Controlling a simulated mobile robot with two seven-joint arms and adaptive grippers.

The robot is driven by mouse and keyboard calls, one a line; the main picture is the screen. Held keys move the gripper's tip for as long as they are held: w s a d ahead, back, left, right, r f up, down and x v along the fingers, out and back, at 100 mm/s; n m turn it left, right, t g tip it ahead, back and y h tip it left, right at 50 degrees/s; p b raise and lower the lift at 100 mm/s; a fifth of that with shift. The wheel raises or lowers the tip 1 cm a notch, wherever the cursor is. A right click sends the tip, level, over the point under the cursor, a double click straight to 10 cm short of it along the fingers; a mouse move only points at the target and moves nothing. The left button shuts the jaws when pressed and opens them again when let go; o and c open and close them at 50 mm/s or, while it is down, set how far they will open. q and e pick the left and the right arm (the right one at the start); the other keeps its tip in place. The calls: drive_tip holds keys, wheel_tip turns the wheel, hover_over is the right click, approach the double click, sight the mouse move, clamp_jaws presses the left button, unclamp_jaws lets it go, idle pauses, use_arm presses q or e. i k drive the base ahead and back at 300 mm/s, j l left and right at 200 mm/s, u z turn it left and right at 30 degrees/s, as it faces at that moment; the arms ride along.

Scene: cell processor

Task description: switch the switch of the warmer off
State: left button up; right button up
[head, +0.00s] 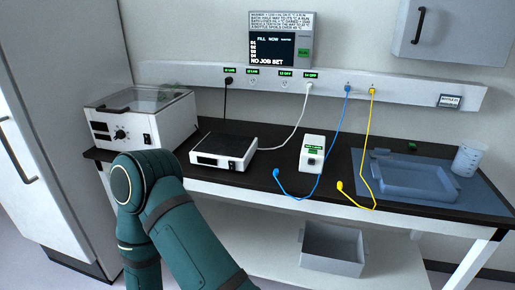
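No label that I can read names the warmer. A white box with a clear lid, a front dial and a small dark switch at its right (147,139) stands at the left of the bench (270,185). Right of it lies a low white unit (222,150) with a dark top, a front display and a small dark switch (232,165). I cannot tell which is the warmer, or the switch positions. A teal arm of mine rises in front of the bench, its joint partly covering the lidded box's lower front. Neither gripper shows.
A small white box (312,152), blue cable (330,155), yellow cable (366,150), blue tray (404,178) and beaker (467,160) occupy the bench's middle and right. A grey bin (332,248) sits below. A wall screen (281,48) reads "NO JOB SET" above the socket rail (190,75).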

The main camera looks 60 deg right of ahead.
sight(232, 164)
drive_tip(key=z, duration=1.9)
drive_tip(key=i+u, duration=0.1)
drive_tip(key=i+j, duration=0.05)
